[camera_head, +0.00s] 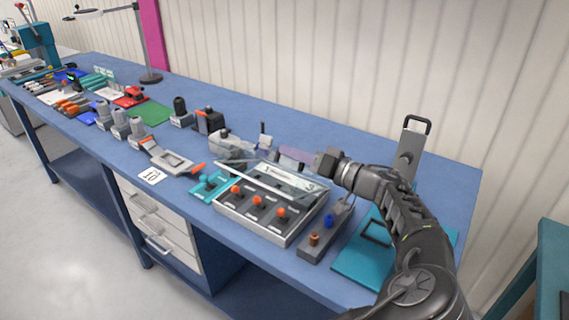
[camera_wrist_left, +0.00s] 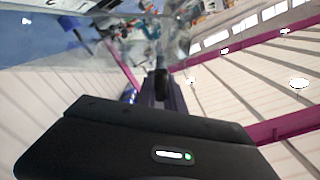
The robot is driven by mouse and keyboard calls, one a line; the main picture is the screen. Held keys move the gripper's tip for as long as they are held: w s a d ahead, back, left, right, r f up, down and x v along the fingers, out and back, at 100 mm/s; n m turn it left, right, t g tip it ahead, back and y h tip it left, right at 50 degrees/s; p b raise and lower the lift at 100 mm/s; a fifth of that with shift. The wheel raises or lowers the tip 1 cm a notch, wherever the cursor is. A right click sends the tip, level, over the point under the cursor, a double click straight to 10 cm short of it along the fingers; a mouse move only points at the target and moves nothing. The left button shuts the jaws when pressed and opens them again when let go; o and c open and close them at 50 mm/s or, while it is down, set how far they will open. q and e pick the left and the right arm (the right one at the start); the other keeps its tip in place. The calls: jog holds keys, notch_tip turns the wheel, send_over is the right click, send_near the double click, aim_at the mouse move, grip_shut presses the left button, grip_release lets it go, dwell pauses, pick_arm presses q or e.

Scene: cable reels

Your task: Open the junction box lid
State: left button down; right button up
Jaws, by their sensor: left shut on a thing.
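The junction box (camera_head: 267,226) is a grey open-topped tray with orange knobs inside, on the blue bench. Its clear lid (camera_head: 262,176) shows at the back of the box, raised off the front part; its exact tilt is hard to tell. My left gripper (camera_head: 294,157) is behind and above the box's back edge, shut on the lid. In the left wrist view a clear, blurred panel (camera_wrist_left: 165,40) lies beyond the dark fingers (camera_wrist_left: 160,88). The contact itself is partly hidden. My right gripper is not in view.
A small grey block with blue and orange knobs (camera_head: 325,233) stands right of the box, beside a teal plate (camera_head: 356,256). A teal fixture (camera_head: 212,187) sits at its left. A grey upright bracket (camera_head: 409,146) stands behind my arm. Many small parts fill the bench further left.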

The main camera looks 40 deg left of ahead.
pick_arm(q)
jog(key=shift+w+r+m+p, duration=0.2)
jog(key=shift+w+r+m, duration=0.2)
jog(key=shift+w, duration=0.25)
jog(key=shift+w+r+m+p, duration=0.15)
jog(key=shift+w+r+m, duration=0.25)
jog(key=shift+w, duration=0.2)
jog(key=c, duration=1.5)
grip_release()
jog(key=shift+o, duration=0.2)
jog(key=shift+d+f+b, duration=0.1)
jog(key=shift+d+b, duration=0.2)
jog(key=shift+d, duration=0.3)
jog(key=d+b, duration=0.1)
jog(key=d, duration=0.5)
jog(key=shift+d+b, duration=0.3)
jog(key=shift+b, duration=0.1)
jog(key=shift+w, duration=0.1)
